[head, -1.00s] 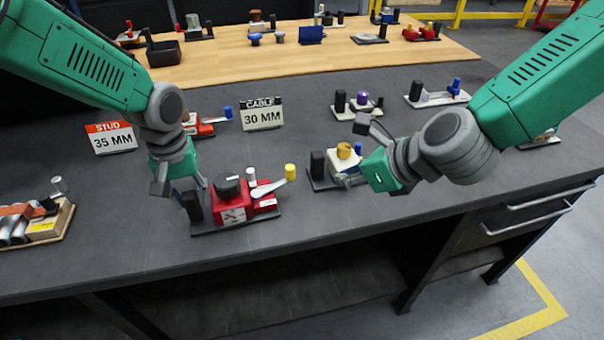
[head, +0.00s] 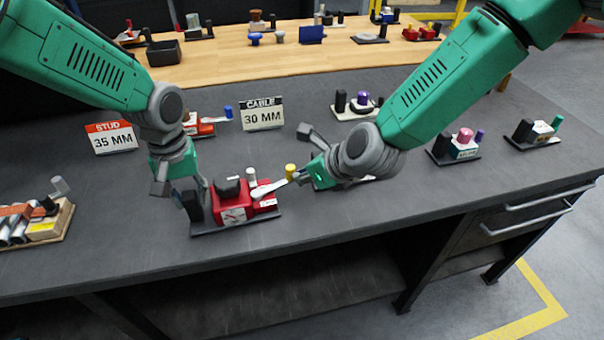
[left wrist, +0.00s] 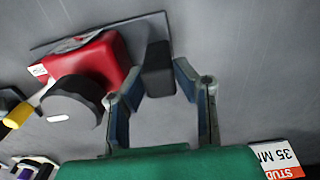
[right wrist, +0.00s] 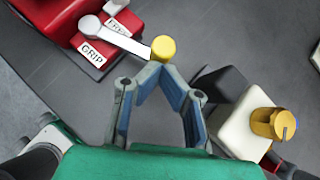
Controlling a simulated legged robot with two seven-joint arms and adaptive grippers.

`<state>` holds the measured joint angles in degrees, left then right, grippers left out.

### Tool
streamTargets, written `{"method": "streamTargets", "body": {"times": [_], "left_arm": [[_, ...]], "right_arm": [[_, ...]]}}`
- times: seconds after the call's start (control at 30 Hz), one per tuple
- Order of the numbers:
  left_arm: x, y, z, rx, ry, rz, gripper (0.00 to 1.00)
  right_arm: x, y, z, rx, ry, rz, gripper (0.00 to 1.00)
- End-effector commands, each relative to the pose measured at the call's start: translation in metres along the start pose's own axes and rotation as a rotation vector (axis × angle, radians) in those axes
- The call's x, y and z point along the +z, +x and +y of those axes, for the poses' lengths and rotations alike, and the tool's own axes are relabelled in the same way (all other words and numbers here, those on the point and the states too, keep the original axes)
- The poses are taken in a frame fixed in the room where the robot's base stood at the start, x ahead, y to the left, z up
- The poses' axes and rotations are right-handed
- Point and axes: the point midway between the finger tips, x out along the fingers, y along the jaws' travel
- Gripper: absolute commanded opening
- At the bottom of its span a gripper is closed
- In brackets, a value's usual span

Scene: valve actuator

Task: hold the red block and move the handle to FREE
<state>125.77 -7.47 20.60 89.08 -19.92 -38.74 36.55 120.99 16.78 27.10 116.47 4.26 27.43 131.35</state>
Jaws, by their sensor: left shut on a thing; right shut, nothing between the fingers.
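The red block (head: 232,207) sits on a dark base plate with a black knob on top and a black post at its left end. Its white handle (head: 268,188) ends in a yellow knob (head: 290,171). In the right wrist view the handle (right wrist: 125,40) lies between the FREE label (right wrist: 117,27) and the GRIP label (right wrist: 92,53). My left gripper (head: 180,194) is shut on the black post (left wrist: 158,70), beside the red block. My right gripper (head: 302,179) is shut and empty. Its fingertips (right wrist: 155,72) are close beside the yellow knob (right wrist: 163,48); I cannot tell if they touch.
A white unit with a gold cap (right wrist: 268,123) stands right of my right fingers, largely hidden by my arm in the head view. Signs reading STUD 35 MM (head: 112,137) and CABLE 30 MM (head: 262,113) stand behind. The table front is clear.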

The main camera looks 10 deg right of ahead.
Motion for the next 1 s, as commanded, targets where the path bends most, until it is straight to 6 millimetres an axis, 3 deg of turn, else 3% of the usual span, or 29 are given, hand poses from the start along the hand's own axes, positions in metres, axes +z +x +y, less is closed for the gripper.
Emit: {"method": "streamTargets", "body": {"times": [0.27, 0.6, 1.0], "left_arm": [[0.0, 0.0, 0.0, -0.001, 0.0, 0.0, 0.0], [0.001, 0.0, 0.0, -0.001, 0.002, -0.001, 0.0], [0.001, 0.0, 0.0, 0.0, 0.004, -0.002, 0.0]], "right_arm": [[0.001, 0.001, -0.002, 0.013, -0.009, 0.001, 0.0], [0.014, 0.014, -0.011, 0.153, -0.153, -0.001, 0.0], [0.014, 0.013, -0.011, 0.162, -0.163, -0.002, 0.0]]}}
